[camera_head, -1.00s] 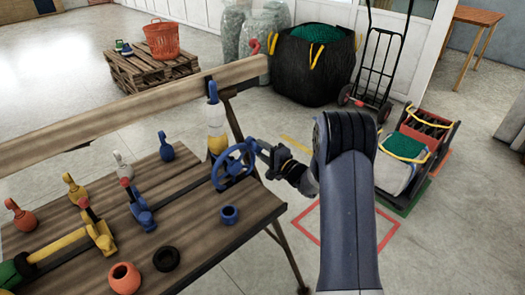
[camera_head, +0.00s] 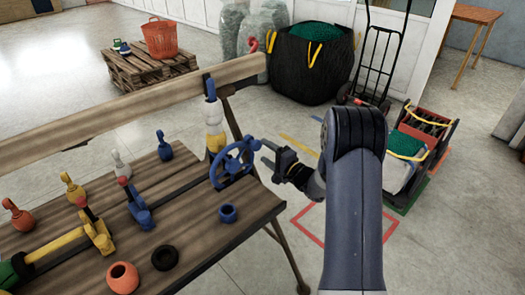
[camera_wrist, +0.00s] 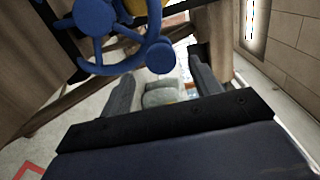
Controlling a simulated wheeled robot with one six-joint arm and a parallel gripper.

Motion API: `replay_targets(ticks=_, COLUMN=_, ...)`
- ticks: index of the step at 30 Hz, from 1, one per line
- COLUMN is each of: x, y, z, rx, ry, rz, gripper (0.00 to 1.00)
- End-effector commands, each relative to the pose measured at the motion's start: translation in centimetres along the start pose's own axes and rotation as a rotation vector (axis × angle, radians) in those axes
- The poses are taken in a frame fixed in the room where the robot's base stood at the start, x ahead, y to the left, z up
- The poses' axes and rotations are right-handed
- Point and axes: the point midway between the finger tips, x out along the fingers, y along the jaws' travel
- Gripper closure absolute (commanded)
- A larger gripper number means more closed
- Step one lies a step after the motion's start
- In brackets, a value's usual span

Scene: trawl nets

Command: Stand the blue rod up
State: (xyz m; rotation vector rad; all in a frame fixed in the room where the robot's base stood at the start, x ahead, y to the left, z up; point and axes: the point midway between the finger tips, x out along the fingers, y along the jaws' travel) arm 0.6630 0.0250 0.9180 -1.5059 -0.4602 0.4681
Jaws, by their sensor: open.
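No plain loose blue rod can be clearly picked out. A blue lever (camera_head: 139,207) with a red tip leans on the bench, by the yellow pipe. A blue handwheel (camera_head: 233,164) with spokes stands at the bench's right edge; it also shows close at the upper left in the wrist view (camera_wrist: 94,17). My gripper (camera_head: 266,154) is just right of the handwheel, past the bench edge, open and apart from it. In the wrist view my gripper (camera_wrist: 161,80) has its fingers spread with nothing held; the wheel is beyond and above the left finger.
The wooden bench (camera_head: 196,235) carries several shackles and floats, a yellow pipe (camera_head: 62,243), a blue ring (camera_head: 228,213) and a black ring (camera_head: 165,258). A wooden beam (camera_head: 130,105) runs along its back. Open floor lies right of the bench.

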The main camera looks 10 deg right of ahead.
Motion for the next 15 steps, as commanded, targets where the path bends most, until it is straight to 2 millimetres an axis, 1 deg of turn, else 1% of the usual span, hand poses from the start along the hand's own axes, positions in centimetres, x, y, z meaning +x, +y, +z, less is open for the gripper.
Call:
replay_targets(ticks=1, x=-1.2, y=0.1, z=-0.2, rx=0.001, ry=0.005, rz=0.001, gripper=0.40)
replay_targets(ticks=3, x=-2.7, y=0.2, z=-0.1, rx=0.002, ry=0.004, rz=0.001, gripper=0.40)
replay_targets(ticks=7, x=-5.2, y=0.1, z=-0.2, rx=0.001, ry=0.005, rz=0.001, gripper=0.40)
replay_targets(ticks=10, x=-6.6, y=0.1, z=-0.2, rx=0.000, ry=0.004, rz=0.001, gripper=0.40)
replay_targets(ticks=15, x=-7.7, y=0.1, z=-0.1, rx=0.001, ry=0.002, rz=0.000, gripper=0.40)
